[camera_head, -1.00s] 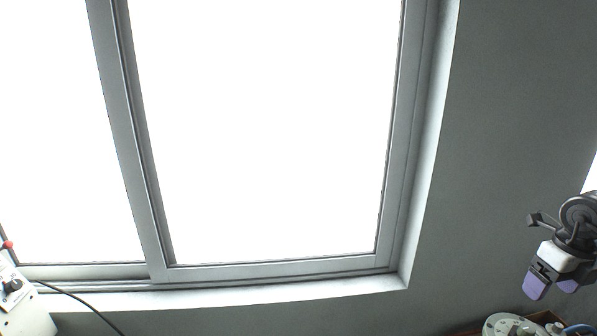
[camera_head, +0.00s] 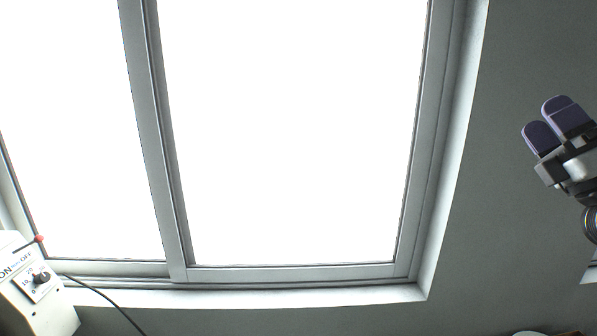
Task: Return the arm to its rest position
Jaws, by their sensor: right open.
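My right gripper (camera_head: 552,122) is at the right edge of the head view, in front of the grey wall. Its two purple-padded fingers point up and to the left, with a gap between them. Nothing shows between the fingers. Part of my right arm shows below it and runs out of the picture at the right. My left gripper is not in view.
A large bright window (camera_head: 290,130) with a grey frame fills the middle and left. A white control box (camera_head: 40,300) with a knob, a red-tipped lever and a black cable stands at the lower left. The grey wall (camera_head: 500,220) is bare.

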